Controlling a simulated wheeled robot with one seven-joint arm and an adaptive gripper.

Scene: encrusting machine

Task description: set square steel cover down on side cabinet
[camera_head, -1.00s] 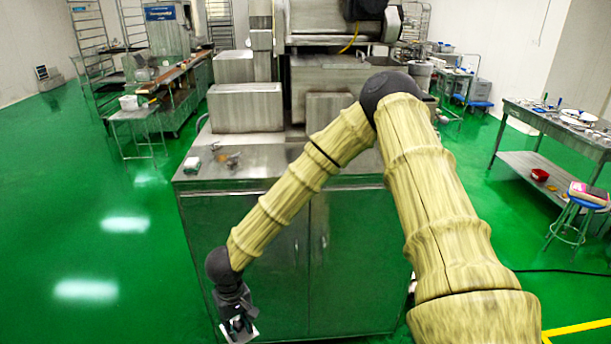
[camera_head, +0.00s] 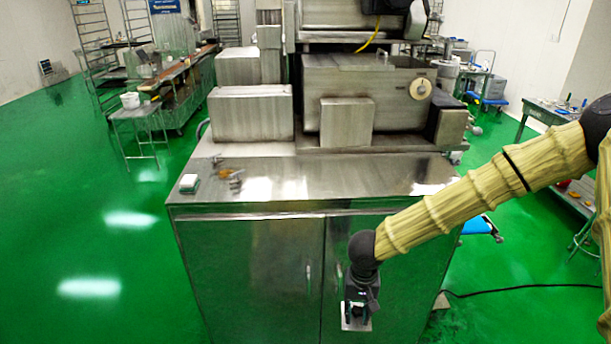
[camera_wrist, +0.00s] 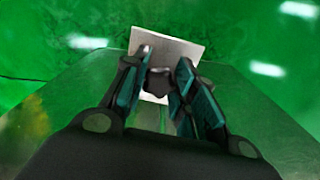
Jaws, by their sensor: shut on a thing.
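My gripper (camera_head: 357,307) hangs low in front of the steel cabinet's right door in the head view. It is shut on the square steel cover (camera_head: 350,325), a small pale plate seen at the fingertips. In the wrist view the cover (camera_wrist: 172,46) shows between and beyond the fingers (camera_wrist: 164,60), which partly hide it. The steel cabinet (camera_head: 330,180) has two doors and a flat top. The gripper and cover are below the level of that top. I cannot tell how far they are from the doors.
A machine with steel housings (camera_head: 365,92) fills the back of the cabinet top. A black cable (camera_head: 520,288) lies on the floor.

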